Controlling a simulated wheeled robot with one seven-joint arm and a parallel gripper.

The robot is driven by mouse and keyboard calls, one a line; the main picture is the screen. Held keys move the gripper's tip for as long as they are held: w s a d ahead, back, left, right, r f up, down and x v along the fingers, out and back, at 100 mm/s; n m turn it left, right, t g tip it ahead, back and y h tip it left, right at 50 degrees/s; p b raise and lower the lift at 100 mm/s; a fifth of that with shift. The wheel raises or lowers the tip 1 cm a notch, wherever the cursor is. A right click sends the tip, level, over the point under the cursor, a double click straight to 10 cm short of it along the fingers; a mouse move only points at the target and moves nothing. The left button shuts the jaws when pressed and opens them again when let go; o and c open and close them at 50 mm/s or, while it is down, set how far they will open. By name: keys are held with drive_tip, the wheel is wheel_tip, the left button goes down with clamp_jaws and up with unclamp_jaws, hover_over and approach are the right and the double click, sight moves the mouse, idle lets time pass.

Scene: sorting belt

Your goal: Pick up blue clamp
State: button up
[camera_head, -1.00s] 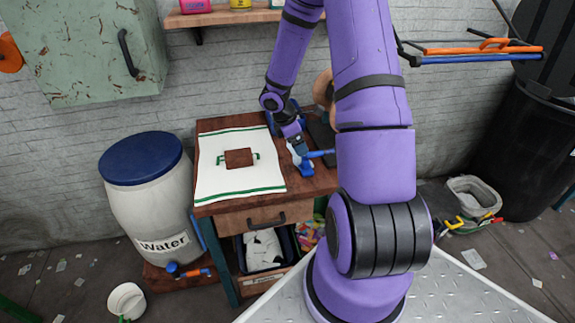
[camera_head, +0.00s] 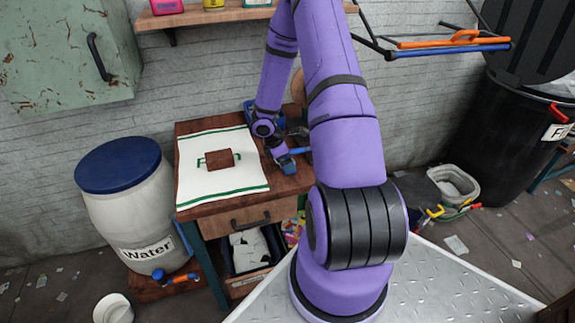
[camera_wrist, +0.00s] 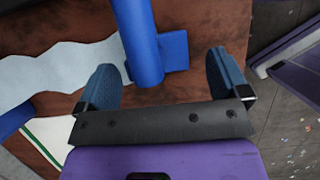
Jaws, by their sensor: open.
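The blue clamp (camera_wrist: 140,45) lies on the brown wooden tabletop in the wrist view. Its round blue bar runs from the top edge down between my fingers, with a flat blue block (camera_wrist: 174,50) beside it. My gripper (camera_wrist: 164,82) is open, one finger on each side of the bar, with a gap on both sides.
A white cloth with green stripes (camera_head: 195,185) covers the table's left part, with a brown patch on it. A pale, wavy-edged flat thing (camera_wrist: 65,65) lies left of the clamp. A blue-lidded water barrel (camera_head: 120,165) stands left of the table. A shelf (camera_head: 210,15) hangs above.

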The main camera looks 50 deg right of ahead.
drive_tip(key=shift+s+d+f, duration=0.15)
drive_tip(key=shift+d+f, duration=0.05)
drive_tip(key=shift+f, duration=0.45)
drive_tip(key=shift+c, duration=0.4)
drive_tip(key=c, duration=0.9)
drive_tip(key=shift+r, duration=0.35)
drive_tip(key=shift+a, duration=0.15)
